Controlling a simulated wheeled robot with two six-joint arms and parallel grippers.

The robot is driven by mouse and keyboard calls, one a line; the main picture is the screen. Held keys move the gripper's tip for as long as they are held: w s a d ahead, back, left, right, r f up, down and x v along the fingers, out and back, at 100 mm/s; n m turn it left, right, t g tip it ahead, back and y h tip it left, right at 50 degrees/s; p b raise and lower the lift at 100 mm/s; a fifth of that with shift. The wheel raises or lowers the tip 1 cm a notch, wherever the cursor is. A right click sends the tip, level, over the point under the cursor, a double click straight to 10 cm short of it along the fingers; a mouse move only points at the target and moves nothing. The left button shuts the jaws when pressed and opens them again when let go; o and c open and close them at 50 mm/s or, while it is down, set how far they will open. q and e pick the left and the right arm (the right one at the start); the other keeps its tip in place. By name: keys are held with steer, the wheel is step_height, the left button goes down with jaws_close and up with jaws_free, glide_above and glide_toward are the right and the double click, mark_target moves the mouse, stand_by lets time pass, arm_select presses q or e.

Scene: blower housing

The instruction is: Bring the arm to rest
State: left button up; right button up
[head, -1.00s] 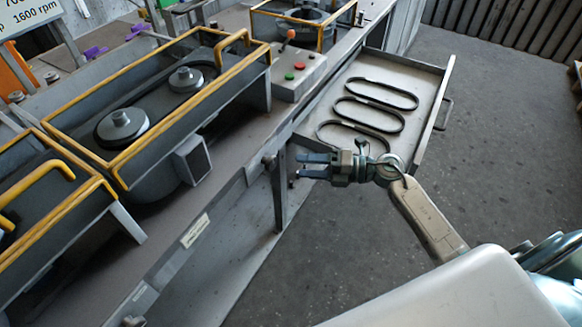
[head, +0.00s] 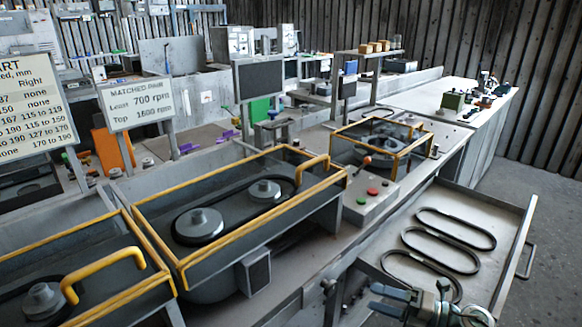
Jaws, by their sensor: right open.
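My right gripper (head: 392,301) is at the bottom edge of the head view, in front of the near end of the open drawer. Its jaws point left and are open, with nothing seen between them. Much of my right arm is cut off by the frame. The drawer (head: 523,236) holds three black belts: a far one (head: 456,228), a middle one (head: 440,250) and a near one (head: 420,272). The gripper overlaps the drawer's near part in the picture; I cannot tell its height over it. My left gripper is out of view.
A yellow-framed guard box (head: 236,231) with a belt on two pulleys stands left of the drawer. A control box (head: 369,201) with a lever and red and green buttons sits beside it. Signs (head: 137,104) stand behind. Free floor (head: 553,215) lies at right.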

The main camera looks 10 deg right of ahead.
step_height(320, 180, up, 4)
steer(key=d+r+m+t+h, duration=0.1)
steer(key=d+m+t+h, duration=0.1)
steer(key=m+t+h, duration=0.7)
steer(key=s+d+f+m+g+h, duration=0.2)
steer(key=s+d+f+m+h, duration=0.3)
steer(key=m+h, duration=0.75)
steer(key=s+a+f+m+g+y, duration=0.3)
steer(key=s+f+m+g, duration=0.25)
steer(key=s, duration=0.45)
steer(key=s+a+f+m+g+y, duration=0.35)
steer(key=s+f+g, duration=0.3)
steer(key=s, duration=0.35)
step_height(320, 180, down, 26)
steer(key=d+g, duration=0.2)
steer(key=d, duration=0.1)
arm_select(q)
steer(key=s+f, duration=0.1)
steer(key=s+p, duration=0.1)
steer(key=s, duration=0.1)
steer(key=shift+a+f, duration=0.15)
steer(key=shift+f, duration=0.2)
arm_select(e)
steer(key=s+f, duration=0.5)
steer(key=f, duration=0.4)
steer(key=s+f, duration=0.6)
steer(key=f, duration=0.2)
steer(key=shift+s+d+f+m+g+h, duration=0.3)
steer(key=shift+d+f+m+g, duration=0.1)
steer(key=shift+d+m, duration=0.05)
